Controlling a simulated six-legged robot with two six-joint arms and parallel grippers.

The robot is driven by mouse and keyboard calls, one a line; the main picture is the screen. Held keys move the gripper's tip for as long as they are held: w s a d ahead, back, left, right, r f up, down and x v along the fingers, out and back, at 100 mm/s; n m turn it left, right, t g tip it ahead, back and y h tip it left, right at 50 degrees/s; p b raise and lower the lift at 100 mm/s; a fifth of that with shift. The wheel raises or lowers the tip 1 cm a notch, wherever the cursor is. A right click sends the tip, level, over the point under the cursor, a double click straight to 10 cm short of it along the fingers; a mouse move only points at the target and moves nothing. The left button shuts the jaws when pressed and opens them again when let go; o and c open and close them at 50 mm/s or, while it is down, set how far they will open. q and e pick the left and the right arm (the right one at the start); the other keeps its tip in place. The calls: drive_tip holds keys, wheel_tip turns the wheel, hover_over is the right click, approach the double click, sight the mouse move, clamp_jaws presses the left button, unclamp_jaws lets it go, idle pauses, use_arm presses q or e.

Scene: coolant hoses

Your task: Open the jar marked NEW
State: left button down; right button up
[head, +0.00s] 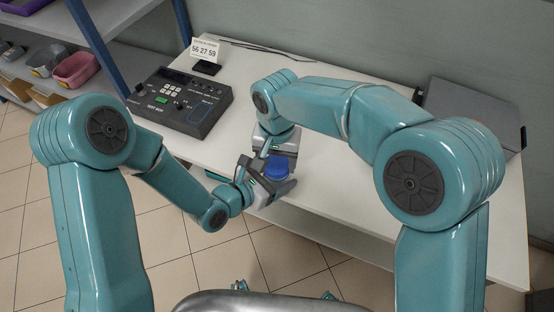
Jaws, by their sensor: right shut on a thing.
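A jar with a blue lid (278,166) is near the front edge of the white table. Its body is mostly hidden by my grippers, and no marking on it can be read. My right gripper (273,158) comes down from above and behind and is shut on the blue lid. My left gripper (265,184) reaches in from the front left, low down, with dark fingers on both sides of the jar. Whether the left fingers press on the jar cannot be told.
A black test box (181,102) with buttons stands on the table (335,85) at the left, with a small display sign (204,51) behind it. A grey case (470,115) lies at the right end. Bins, including a pink one (76,69), sit on a shelf at far left.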

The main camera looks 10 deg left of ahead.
drive_tip(key=shift+r, duration=0.8)
